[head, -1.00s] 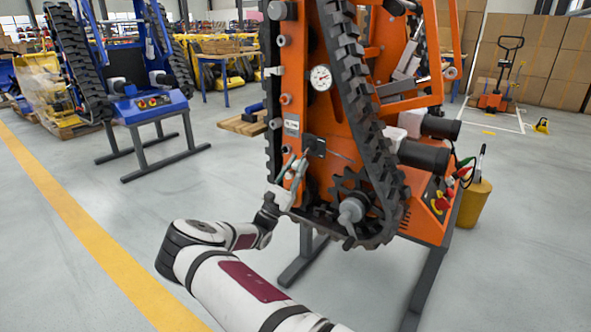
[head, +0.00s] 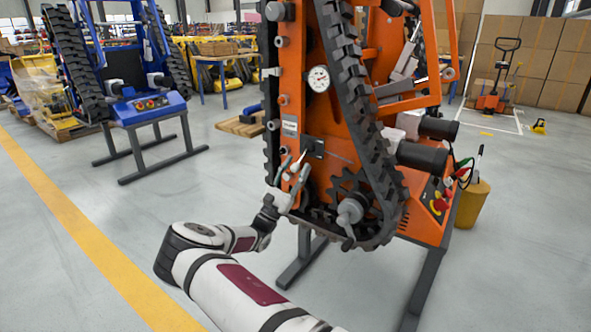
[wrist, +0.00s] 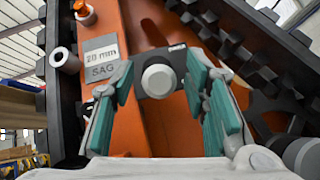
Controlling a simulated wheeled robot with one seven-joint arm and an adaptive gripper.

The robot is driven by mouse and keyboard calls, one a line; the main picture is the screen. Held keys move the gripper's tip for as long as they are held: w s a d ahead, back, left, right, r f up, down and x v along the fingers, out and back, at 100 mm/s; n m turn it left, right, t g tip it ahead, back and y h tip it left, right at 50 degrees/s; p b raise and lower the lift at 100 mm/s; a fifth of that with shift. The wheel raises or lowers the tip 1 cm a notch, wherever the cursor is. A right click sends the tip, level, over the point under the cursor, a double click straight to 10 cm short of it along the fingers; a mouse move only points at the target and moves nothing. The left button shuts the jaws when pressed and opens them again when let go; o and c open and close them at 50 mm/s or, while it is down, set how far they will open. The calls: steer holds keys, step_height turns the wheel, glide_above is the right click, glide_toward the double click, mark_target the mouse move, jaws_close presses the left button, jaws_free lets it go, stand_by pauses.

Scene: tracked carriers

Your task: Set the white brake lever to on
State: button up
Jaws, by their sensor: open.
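The white brake lever (head: 296,166) shows a pale rounded end beside its dark mounting bracket (head: 313,147), on the lower face of the upright orange tracked carrier (head: 345,135). In the wrist view the lever's white round end (wrist: 158,81) faces the camera in front of its dark bracket (wrist: 177,58). My gripper (head: 293,178) is open; in the wrist view its teal-padded fingers (wrist: 163,88) stand on either side of the lever's end, with gaps showing. No contact is clear. The lever's shaft is hidden behind its end, and I cannot read its on or off setting.
A rubber track (head: 352,85) and a sprocket (head: 350,205) lie right of the lever. A label (wrist: 101,60) reading "20 mm SAG" is left of it. A blue carrier (head: 145,105) stands at back left. The floor left of my arm is clear.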

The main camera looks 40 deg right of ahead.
steer(key=v, duration=1.2)
steer(key=s+d+r+m+g+y, duration=0.2)
steer(key=s+r+m+g+y, duration=0.45)
steer(key=s, duration=0.35)
steer(key=s+d+r+m+g+y, duration=0.2)
steer(key=s+r+m+g+y, duration=0.4)
steer(key=s+m+g+y, duration=0.3)
steer(key=s+a+r+t+y, duration=0.3)
steer(key=s+a+t+y, duration=0.3)
steer(key=s+a, duration=0.7)
steer(key=s+a+r+t+y, duration=0.3)
steer(key=s+a+t+y, duration=0.3)
steer(key=s+a, duration=0.75)
steer(key=s+d+r+t+p, duration=0.1)
steer(key=r+p, duration=1.4)
steer(key=s+d+r+t+p, duration=0.1)
steer(key=d+r+t+p, duration=0.1)
steer(key=r+p, duration=1.3)
steer(key=shift+v, duration=0.8)
